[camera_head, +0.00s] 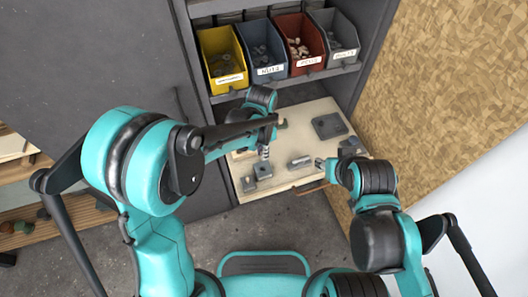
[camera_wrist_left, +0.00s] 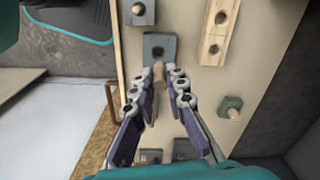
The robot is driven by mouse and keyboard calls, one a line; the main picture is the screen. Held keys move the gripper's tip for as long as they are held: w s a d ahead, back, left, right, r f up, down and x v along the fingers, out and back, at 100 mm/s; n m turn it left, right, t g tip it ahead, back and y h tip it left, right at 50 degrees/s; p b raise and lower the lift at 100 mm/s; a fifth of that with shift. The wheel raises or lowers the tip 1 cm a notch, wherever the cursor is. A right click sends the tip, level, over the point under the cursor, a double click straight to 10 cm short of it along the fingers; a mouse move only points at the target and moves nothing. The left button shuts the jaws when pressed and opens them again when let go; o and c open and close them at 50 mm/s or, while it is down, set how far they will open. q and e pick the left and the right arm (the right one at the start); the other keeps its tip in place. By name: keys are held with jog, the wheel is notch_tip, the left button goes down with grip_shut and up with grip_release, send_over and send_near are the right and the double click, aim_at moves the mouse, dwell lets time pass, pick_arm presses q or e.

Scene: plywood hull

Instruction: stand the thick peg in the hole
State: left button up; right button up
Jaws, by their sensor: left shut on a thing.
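My left gripper (camera_wrist_left: 160,80) is shut on a light wooden peg (camera_wrist_left: 159,76), which stands between its fingertips in the left wrist view. A blue-grey block (camera_wrist_left: 166,40) lies just beyond the peg, with a dark hole partly visible beside the peg's far end. I cannot tell whether the peg touches the block. In the head view the left gripper (camera_head: 264,152) points down over a small grey block (camera_head: 263,171) on the pale worktop (camera_head: 285,182); the peg is hard to make out there. My right gripper (camera_head: 320,163) is at the worktop's right side, too small to read.
Other grey pieces lie on the worktop, including a long block (camera_head: 300,161) and a flat plate (camera_head: 329,126). The left wrist view shows a wooden strip (camera_wrist_left: 213,42) and a block with a peg (camera_wrist_left: 230,106). Yellow, blue, red and grey bins (camera_head: 222,58) stand on the shelf behind.

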pick_arm(q)
jog(key=shift+s+f+b, duration=0.15)
jog(key=shift+f+b, duration=0.15)
jog(key=shift+f, duration=0.15)
jog(key=shift+f+b, duration=2.5)
jog(key=shift+f, duration=0.95)
jog(key=o, duration=0.8)
notch_tip(320, 180, up, 12)
